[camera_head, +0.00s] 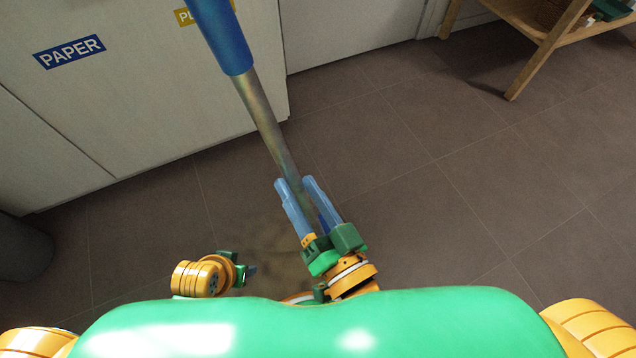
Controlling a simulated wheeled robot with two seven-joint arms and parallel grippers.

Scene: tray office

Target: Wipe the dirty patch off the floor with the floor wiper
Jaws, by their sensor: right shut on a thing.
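The floor wiper (262,105) shows as a metal pole with a blue grip at its upper end, slanting down from the top of the head view. My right gripper (297,184) has its blue fingers around the lower visible part of the pole and is shut on it. The wiper's head is hidden behind the gripper and my green body. A brownish dirty patch (268,250) lies on the tiled floor, left of the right gripper and partly hidden by my arms. My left gripper (250,270) is low at the left, mostly hidden behind its own wrist.
Pale cabinets (150,120) stand at the left and back, with a blue PAPER label (69,51) and a yellow label. A wooden shelf (540,60) stands at the upper right. A dark grey bin (22,248) is at the left edge. The floor (430,200) at the right is clear.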

